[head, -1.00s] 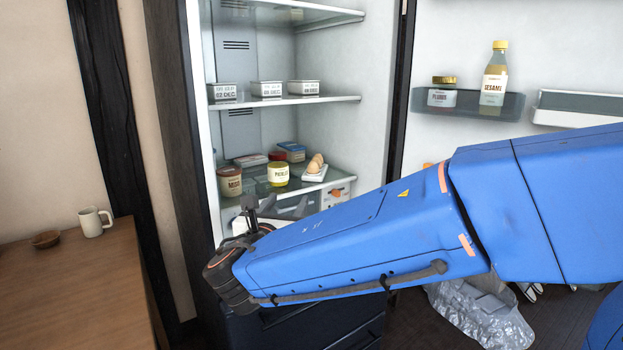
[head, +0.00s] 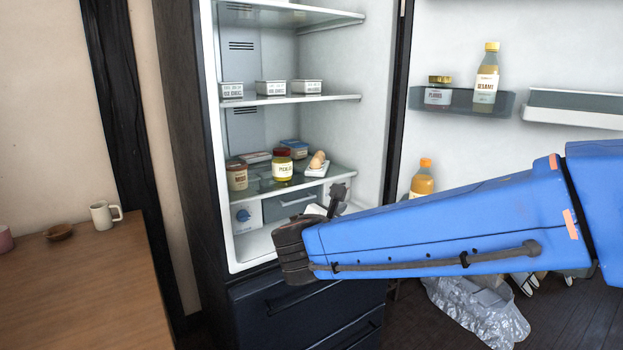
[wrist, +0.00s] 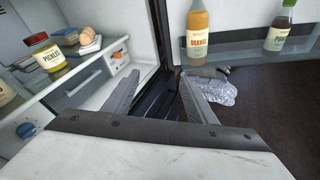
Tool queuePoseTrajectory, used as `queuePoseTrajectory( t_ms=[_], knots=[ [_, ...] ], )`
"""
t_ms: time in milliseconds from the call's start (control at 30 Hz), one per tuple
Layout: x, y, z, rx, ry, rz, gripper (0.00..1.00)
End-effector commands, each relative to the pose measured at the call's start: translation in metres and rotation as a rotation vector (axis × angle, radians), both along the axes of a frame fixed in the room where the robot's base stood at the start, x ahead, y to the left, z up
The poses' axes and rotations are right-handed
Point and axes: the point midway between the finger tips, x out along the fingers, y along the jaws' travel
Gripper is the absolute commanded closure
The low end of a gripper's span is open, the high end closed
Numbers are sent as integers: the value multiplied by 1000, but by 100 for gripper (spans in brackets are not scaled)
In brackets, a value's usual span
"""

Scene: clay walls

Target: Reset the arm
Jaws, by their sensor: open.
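My blue arm reaches in from the right in the head view, in front of the open fridge (head: 222,190). My gripper (head: 338,195) is at the arm's left end, partly hidden behind my wrist, in front of the fridge's lower part. In the wrist view my gripper (wrist: 158,92) shows two grey fingers spread wide apart with nothing between them. Beyond the fingers are the fridge's dark edge and the floor.
A pickles jar (head: 282,165) and eggs (head: 317,160) stand on the lower shelf. An orange bottle (head: 423,180) is in the door. A plastic bag (head: 478,315) lies on the floor. A wooden counter (head: 90,285) with a white mug (head: 103,214) is at left.

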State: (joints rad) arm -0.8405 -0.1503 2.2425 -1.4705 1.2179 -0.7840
Motion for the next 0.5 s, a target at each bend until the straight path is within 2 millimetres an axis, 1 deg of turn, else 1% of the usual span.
queuePoseTrajectory(
  t_ms=[33, 67, 100, 167, 200, 267, 300, 400, 500],
  knots=[
    [-5, -24, -4, 57, 10, -52, 49],
    [-9, -38, -8, 98, 19, -87, 49],
    [-16, -57, -14, 160, 30, -139, 49],
    [-28, -85, -24, 257, 43, -219, 49],
    [-37, -103, -31, 323, 50, -274, 49],
    [-51, -126, -41, 421, 55, -356, 49],
    [-62, -140, -48, 487, 58, -411, 49],
    [-90, -169, -65, 651, 54, -548, 49],
    [-118, -192, -81, 817, 39, -687, 49]
  ],
)
